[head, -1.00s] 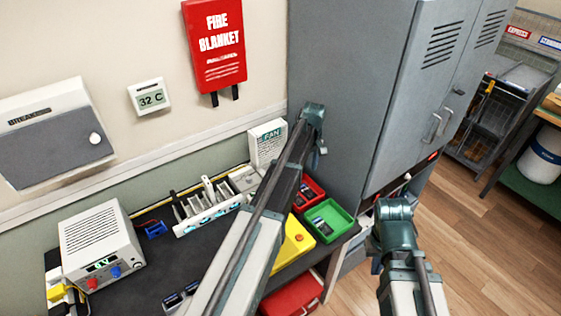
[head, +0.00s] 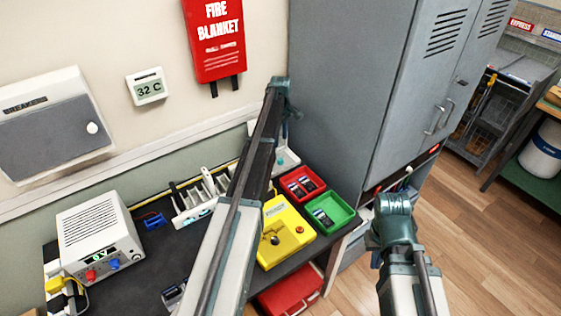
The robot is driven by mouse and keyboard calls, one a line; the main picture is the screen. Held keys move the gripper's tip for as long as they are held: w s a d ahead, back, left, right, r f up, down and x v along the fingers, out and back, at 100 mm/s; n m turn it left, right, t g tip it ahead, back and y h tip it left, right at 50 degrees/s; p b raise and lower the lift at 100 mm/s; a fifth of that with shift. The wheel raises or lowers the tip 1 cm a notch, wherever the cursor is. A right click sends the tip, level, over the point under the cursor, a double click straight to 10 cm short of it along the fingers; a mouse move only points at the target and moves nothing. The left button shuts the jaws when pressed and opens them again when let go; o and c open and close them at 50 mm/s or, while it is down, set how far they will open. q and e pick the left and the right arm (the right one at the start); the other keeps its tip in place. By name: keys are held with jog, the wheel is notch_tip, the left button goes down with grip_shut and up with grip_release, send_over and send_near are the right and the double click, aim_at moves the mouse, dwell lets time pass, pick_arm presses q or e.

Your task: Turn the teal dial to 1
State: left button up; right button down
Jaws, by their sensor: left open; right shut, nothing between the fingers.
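No teal dial can be made out clearly. The white fan box (head: 288,158), lettered FAN a second ago, stands at the back of the bench and is mostly covered by my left arm. Only strips of it show on each side of the arm, so its face cannot be read. My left arm reaches over the bench with its teal joint in front of the wall and grey cabinet. Its gripper fingers are hidden. My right arm is at the lower right, over the floor beside the cabinet; its fingers are hidden too.
A power supply (head: 96,243) stands at the bench's left. A yellow device (head: 286,250), a red tray (head: 319,180) and a green tray (head: 346,223) with phones lie right of my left arm. The tall grey cabinet (head: 345,90) bounds the right side. A white rack (head: 192,203) is behind.

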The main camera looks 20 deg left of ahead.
aim_at(281, 159)
pick_arm(q)
notch_tip(281, 159, down, 11)
jog(key=b, duration=1)
jog(key=shift+r, duration=0.1)
jog(key=shift+c, duration=0.3)
grip_shut()
